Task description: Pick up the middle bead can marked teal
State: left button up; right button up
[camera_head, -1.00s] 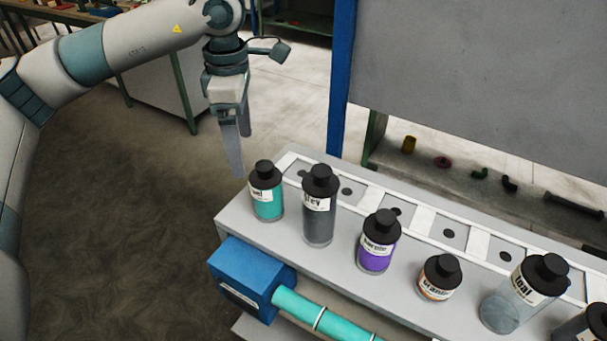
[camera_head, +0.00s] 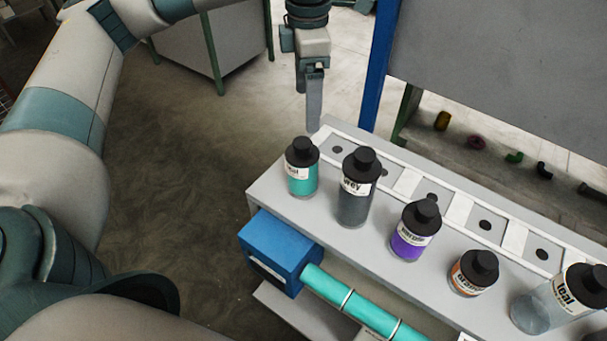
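A can with teal contents and a black cap (camera_head: 302,172) stands upright at the left end of the bench; its label seems to end in "eal". My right gripper is not in view.
A grey can (camera_head: 355,208), a purple can (camera_head: 409,244) and a small orange can (camera_head: 467,281) stand between the two. A white rack with holed squares (camera_head: 408,182) runs behind them. A blue block (camera_head: 280,252) with a teal tube sits below the bench front. A blue post (camera_head: 379,70) rises behind.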

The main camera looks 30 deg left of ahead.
aim_at(305, 144)
pick_arm(q)
notch_tip(305, 144, down, 12)
jog(key=b, duration=0.3)
jog(key=shift+a+r+b, duration=0.1)
jog(key=shift+r+b, duration=0.15)
jog(key=shift+b, duration=0.05)
jog(key=shift+f, duration=0.25)
jog(key=shift+a+f, duration=0.1)
jog(key=shift+f, duration=0.2)
jog(key=shift+w+a+f+b, duration=0.1)
jog(key=shift+a+f+b, duration=0.15)
jog(key=shift+f, duration=0.9)
jog(key=shift+a+f+b, duration=0.15)
jog(key=shift+f+b, duration=0.1)
jog(key=shift+f, duration=0.9)
